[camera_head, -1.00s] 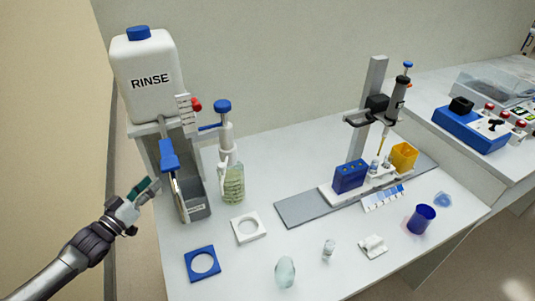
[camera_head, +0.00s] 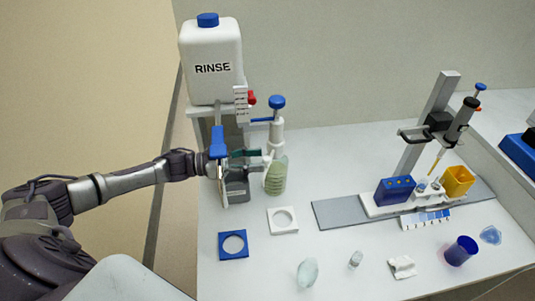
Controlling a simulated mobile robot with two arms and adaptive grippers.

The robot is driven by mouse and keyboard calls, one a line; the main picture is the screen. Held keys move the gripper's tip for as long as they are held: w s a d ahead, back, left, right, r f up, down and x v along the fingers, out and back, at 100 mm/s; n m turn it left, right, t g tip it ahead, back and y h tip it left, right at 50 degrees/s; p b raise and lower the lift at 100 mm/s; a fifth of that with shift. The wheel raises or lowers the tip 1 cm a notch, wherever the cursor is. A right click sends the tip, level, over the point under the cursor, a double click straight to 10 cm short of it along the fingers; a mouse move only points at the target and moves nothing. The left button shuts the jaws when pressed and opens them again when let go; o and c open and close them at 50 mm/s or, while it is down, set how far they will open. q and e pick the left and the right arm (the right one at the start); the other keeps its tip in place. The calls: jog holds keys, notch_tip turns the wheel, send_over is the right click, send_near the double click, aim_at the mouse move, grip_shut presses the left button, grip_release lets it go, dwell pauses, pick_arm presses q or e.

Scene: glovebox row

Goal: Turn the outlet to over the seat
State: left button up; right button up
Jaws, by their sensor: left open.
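A white RINSE tank (camera_head: 212,65) with a blue cap stands on a grey stand at the left of the bench. A blue lever-like piece (camera_head: 218,142) hangs below it, with a metal part under it. A dispenser (camera_head: 277,128) with a blue knob and a blue side arm (camera_head: 261,120) tops a greenish bottle (camera_head: 276,178). I cannot tell which blue part is the outlet. A white square seat (camera_head: 283,221) and a blue one (camera_head: 233,245), each with a round hole, lie in front. My left gripper (camera_head: 262,160) is open by the bottle, in front of the stand. My right gripper is out of view.
A pipette stand (camera_head: 427,140) with a blue rack (camera_head: 394,190) and yellow box (camera_head: 457,181) is at the right. A blue cup (camera_head: 461,251), a small vial (camera_head: 355,260) and a glass piece (camera_head: 307,273) stand near the front. The bench middle is mostly clear.

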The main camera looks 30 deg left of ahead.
aim_at(267, 158)
pick_arm(q)
jog(key=shift+p+x, duration=0.3)
jog(key=shift+x, duration=1.5)
grip_shut()
